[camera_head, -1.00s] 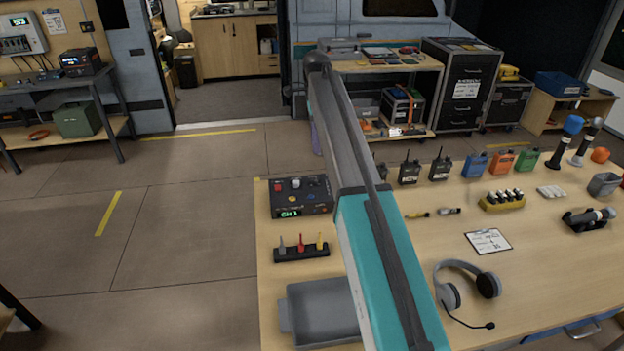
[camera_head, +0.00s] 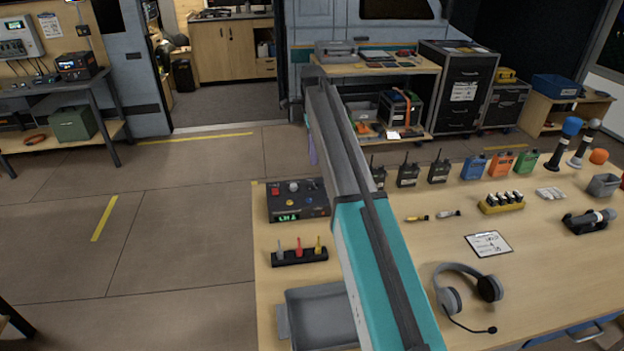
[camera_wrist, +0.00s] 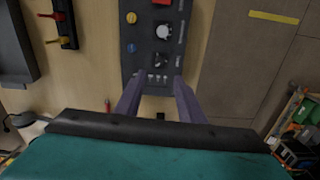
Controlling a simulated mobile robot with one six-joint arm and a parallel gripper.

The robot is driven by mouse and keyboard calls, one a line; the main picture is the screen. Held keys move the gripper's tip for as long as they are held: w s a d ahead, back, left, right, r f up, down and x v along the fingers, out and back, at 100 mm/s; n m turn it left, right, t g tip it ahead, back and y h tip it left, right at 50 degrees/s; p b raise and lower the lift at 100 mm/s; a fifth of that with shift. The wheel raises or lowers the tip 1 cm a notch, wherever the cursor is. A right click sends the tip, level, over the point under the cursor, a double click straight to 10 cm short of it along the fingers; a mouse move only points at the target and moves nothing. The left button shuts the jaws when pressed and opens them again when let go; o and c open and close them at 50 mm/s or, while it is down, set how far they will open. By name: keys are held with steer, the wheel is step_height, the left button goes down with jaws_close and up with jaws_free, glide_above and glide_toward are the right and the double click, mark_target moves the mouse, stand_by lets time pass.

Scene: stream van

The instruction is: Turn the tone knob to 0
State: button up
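The dark control box (camera_head: 297,212) sits at the left end of the table, with a red button (camera_head: 275,191), a pale knob (camera_head: 293,187) and a green-lit display (camera_head: 288,217). In the wrist view its panel shows the pale knob (camera_wrist: 165,32), a yellow button (camera_wrist: 131,18), a blue button (camera_wrist: 131,48) and small switches. I cannot read which control is labelled tone. My gripper (camera_wrist: 158,76) is open and empty, its two purple fingers apart over the end of the panel with the switches. One purple finger also shows in the head view (camera_head: 312,148).
Radios (camera_head: 408,172), a headset (camera_head: 466,290) and a card (camera_head: 488,243) lie to the right. My arm crosses above the table and hides part of it.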

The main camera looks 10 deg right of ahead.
mark_target(313, 184)
step_height(313, 184, down, 11)
steer(key=shift+f+p, duration=0.2)
steer(key=shift+p, duration=0.9)
jaws_close()
